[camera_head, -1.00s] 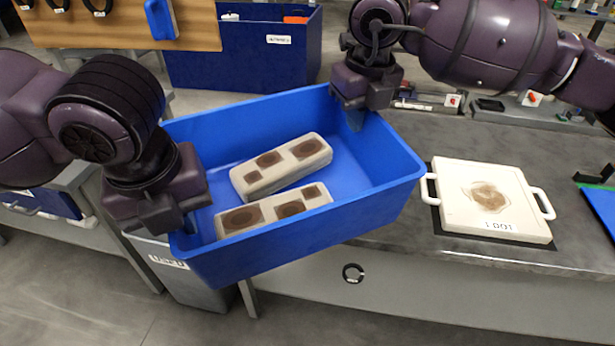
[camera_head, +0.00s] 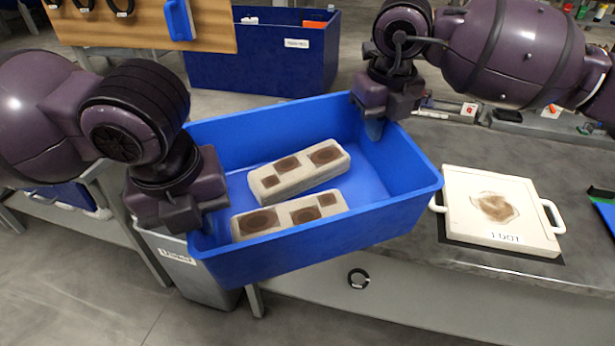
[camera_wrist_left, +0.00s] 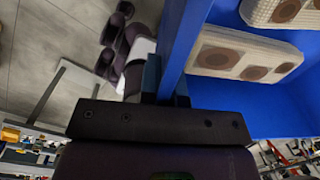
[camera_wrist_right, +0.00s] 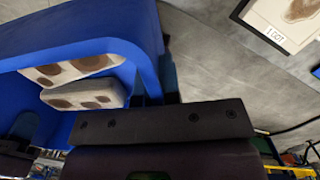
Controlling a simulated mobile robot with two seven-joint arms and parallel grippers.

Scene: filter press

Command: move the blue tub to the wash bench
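The blue tub (camera_head: 300,250) hangs between my two grippers in the head view, slightly tilted, with two stained pale blocks (camera_head: 298,170) lying in it. My left gripper (camera_head: 200,228) is shut on the tub's left wall; in the left wrist view the wall (camera_wrist_left: 186,40) runs between the fingers. My right gripper (camera_head: 374,122) is shut on the far right wall; in the right wrist view the wall (camera_wrist_right: 146,50) passes between the fingers. The tub overlaps the grey bench (camera_head: 470,150) in the head view; I cannot tell whether they touch. No label shows which surface is the wash bench.
A white plate with two handles (camera_head: 492,208) lies on the grey bench to the right of the tub. A dark blue bin (camera_head: 260,68) stands behind. A grey labelled bin (camera_head: 185,270) is below the tub's left end. A pegboard (camera_head: 140,38) is at upper left.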

